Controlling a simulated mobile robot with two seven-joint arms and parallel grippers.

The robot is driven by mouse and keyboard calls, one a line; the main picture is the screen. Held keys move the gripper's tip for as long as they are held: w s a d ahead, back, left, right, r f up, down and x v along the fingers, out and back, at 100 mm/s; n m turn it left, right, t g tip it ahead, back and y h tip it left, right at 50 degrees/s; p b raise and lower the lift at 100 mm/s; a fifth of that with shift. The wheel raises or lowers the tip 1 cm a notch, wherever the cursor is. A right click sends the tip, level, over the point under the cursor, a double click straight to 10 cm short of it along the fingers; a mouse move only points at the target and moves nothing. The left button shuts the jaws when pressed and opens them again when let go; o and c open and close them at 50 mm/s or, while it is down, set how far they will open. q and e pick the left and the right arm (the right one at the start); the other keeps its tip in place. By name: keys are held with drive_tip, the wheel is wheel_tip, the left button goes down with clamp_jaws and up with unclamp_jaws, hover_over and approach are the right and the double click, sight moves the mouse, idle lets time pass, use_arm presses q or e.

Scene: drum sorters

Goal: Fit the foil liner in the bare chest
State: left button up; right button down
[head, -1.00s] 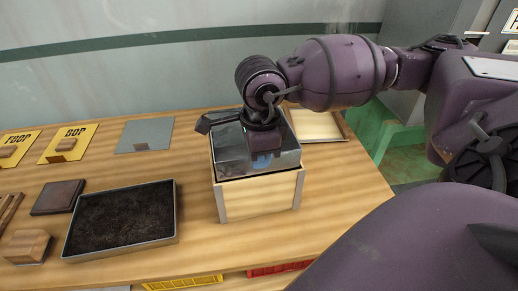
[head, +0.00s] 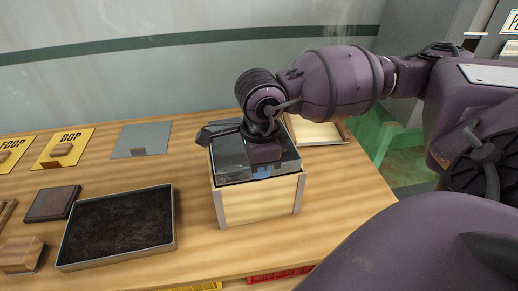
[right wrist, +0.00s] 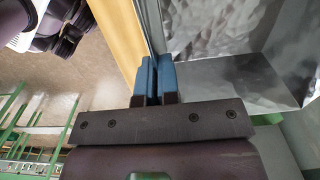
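The chest (head: 255,203) is a pale wooden box with metal corner strips, standing on the table right of centre. The shiny grey foil liner (head: 231,170) sits in its mouth, with a narrow band of its wall showing above the chest's front rim. My right gripper (head: 262,173) points down at the liner's front wall. In the right wrist view its blue fingers (right wrist: 152,77) are nearly together on the thin edge of the foil liner (right wrist: 215,35), beside the chest's wooden wall (right wrist: 122,30). My right wrist hides part of the liner's inside. My left gripper is out of view.
A dark-filled tray (head: 170,237) lies left of the chest. A pale wooden panel or tray (head: 315,131) lies behind it at right. A grey plate (head: 142,137), a yellow plate (head: 64,149) and wooden blocks lie further left. The table front before the chest is clear.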

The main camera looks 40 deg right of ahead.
drive_tip(key=shift+f, duration=0.5)
drive_tip(key=c, duration=1.3)
unclamp_jaws()
wheel_tip(320, 180, up, 9)
drive_tip(key=shift+r+p, duration=0.2)
drive_tip(key=shift+p, duration=0.45)
drive_tip(key=shift+r, duration=0.75)
